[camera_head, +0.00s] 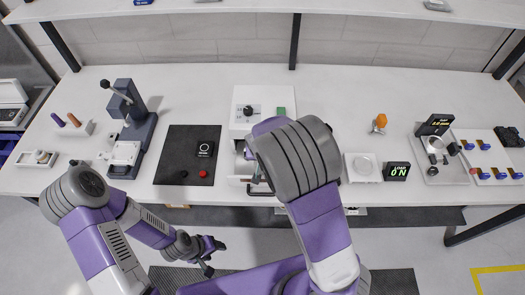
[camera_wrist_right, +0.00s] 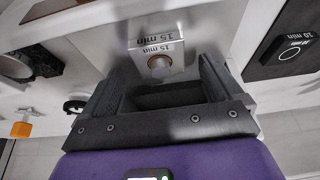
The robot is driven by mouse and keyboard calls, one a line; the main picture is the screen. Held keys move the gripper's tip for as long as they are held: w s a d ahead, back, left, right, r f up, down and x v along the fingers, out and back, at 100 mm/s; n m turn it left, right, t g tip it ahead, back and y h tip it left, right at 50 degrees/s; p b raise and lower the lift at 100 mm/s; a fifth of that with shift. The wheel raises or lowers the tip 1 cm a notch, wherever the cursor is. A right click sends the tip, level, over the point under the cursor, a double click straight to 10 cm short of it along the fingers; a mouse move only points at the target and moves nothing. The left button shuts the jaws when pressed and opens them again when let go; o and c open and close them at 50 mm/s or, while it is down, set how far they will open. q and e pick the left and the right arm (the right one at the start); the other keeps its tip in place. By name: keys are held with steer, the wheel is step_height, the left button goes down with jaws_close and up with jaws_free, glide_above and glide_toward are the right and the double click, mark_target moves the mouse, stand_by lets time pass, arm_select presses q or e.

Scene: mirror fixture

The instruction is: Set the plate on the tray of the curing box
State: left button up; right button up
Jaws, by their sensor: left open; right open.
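A white box with a black dial (camera_head: 248,111), which looks like the curing box, stands at the middle of the bench. My right arm hides much of its front, and I cannot make out its tray clearly. I cannot identify the plate in either view. My right gripper (camera_wrist_right: 162,68) is open in the right wrist view. A white block marked "15 min" (camera_wrist_right: 150,47) with a round brownish knob shows between its fingers; I cannot tell whether they touch. In the head view that gripper is mostly hidden behind my wrist. My left gripper (camera_head: 214,258) is open and empty, below the bench's front edge.
A dark press (camera_head: 135,115) stands farther left. A white scale (camera_head: 361,166), its display (camera_head: 396,171) and an orange-topped post (camera_head: 380,121) are to the right. The back strip of bench is mostly clear.

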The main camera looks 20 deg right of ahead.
arm_select(q)
step_height(320, 180, up, 3)
steer(key=shift+f+p, duration=0.2)
steer(key=shift+p, duration=0.95)
arm_select(e)
steer(key=v, duration=0.9)
steer(key=shift+s+r, duration=0.25)
steer(key=shift+r, duration=0.05)
arm_select(q)
steer(key=shift+s, duration=0.1)
